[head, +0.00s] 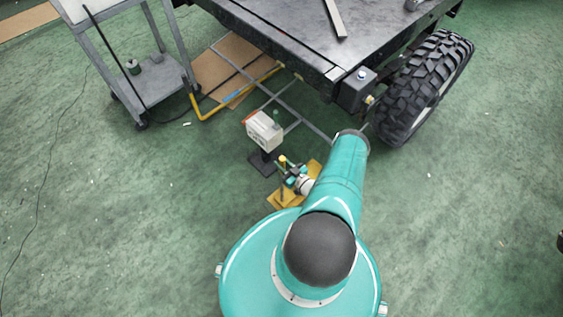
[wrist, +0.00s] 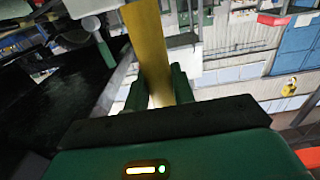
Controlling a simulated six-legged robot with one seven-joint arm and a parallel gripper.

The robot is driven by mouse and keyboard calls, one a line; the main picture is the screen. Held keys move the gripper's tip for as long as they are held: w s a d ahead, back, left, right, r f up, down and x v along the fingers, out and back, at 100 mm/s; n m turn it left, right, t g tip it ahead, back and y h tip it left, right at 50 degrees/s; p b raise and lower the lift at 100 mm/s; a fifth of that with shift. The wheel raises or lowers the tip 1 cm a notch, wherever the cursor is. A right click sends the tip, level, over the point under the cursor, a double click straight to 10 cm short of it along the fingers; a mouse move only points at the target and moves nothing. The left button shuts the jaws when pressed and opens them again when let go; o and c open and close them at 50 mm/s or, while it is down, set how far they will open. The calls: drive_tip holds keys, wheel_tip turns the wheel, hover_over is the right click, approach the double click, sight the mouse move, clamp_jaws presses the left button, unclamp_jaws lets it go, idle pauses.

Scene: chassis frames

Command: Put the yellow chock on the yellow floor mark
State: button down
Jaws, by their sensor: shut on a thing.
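My gripper (wrist: 160,82) is shut on the yellow chock (wrist: 147,38), which stands out between the two green fingers in the wrist view. In the head view my gripper (head: 293,176) is partly hidden by its own wrist, and only a small yellow end of the chock (head: 282,159) shows by the fingers. The yellow floor mark (head: 284,199) lies on the green floor below my gripper, which covers its middle. How high the chock is above the floor I cannot tell.
A white box on a dark stand (head: 264,131) is close beyond my gripper. The vehicle chassis (head: 280,35) with a large tyre (head: 425,88) stands at the back right. A grey cart (head: 155,75) and yellow pipe (head: 209,112) are at the left. The floor at left is mostly clear.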

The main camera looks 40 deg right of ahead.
drive_tip(key=shift+f, duration=0.1)
drive_tip(key=c, duration=1.2)
unclamp_jaws()
drive_tip(key=shift+s+f, duration=0.1)
drive_tip(key=shift+o, duration=0.2)
